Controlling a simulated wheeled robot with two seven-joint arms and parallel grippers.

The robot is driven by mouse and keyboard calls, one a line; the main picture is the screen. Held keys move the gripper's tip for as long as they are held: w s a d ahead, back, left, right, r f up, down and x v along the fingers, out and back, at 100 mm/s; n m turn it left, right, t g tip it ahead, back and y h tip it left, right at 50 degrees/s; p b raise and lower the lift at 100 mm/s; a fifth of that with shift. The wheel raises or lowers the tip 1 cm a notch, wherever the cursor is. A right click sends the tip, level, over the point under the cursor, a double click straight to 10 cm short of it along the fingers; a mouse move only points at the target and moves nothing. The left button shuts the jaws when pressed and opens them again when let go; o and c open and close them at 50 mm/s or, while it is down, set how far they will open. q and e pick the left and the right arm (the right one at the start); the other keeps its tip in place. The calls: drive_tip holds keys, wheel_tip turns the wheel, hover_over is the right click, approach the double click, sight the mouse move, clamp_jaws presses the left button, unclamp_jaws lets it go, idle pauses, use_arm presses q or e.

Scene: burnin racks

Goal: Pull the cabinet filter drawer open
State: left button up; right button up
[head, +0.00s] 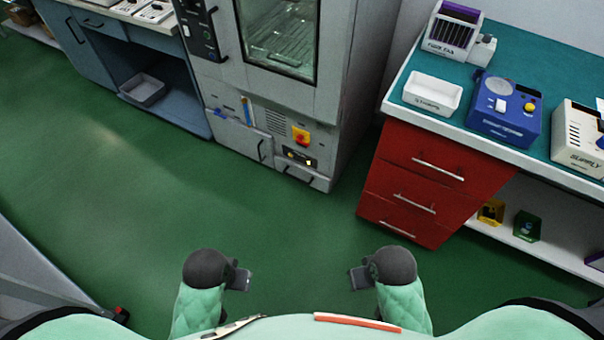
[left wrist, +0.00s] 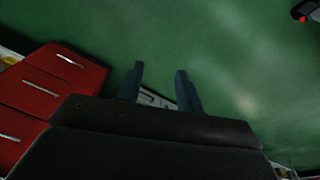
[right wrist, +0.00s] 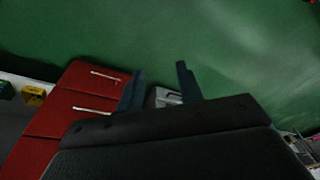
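The grey cabinet (head: 345,95) with a glass window stands at the back centre in the head view. Its lower front has a panel with a dark vertical handle, a vent grille (head: 277,122), an orange-red switch (head: 301,135) and a low dark handle (head: 297,175) near the floor. I cannot tell for certain which part is the filter drawer; no drawer there stands out. My left gripper (head: 240,278) and right gripper (head: 359,278) hang over the floor near my body, well away from the cabinet. In the left wrist view (left wrist: 160,88) and right wrist view (right wrist: 160,88) the fingers are apart with nothing between.
A red three-drawer unit (head: 408,203) stands right of the cabinet under a green-topped bench (head: 540,62) with a white tray (head: 432,93) and devices. A blue-grey bench (head: 93,52) with a grey bin (head: 143,90) is at left. Green floor (head: 150,200) is clear between.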

use_arm(q)
drive_tip(key=shift+w, duration=0.15)
drive_tip(key=shift+c, duration=0.3)
use_arm(e)
drive_tip(key=shift+w+r, duration=0.1)
drive_tip(key=shift+w, duration=0.15)
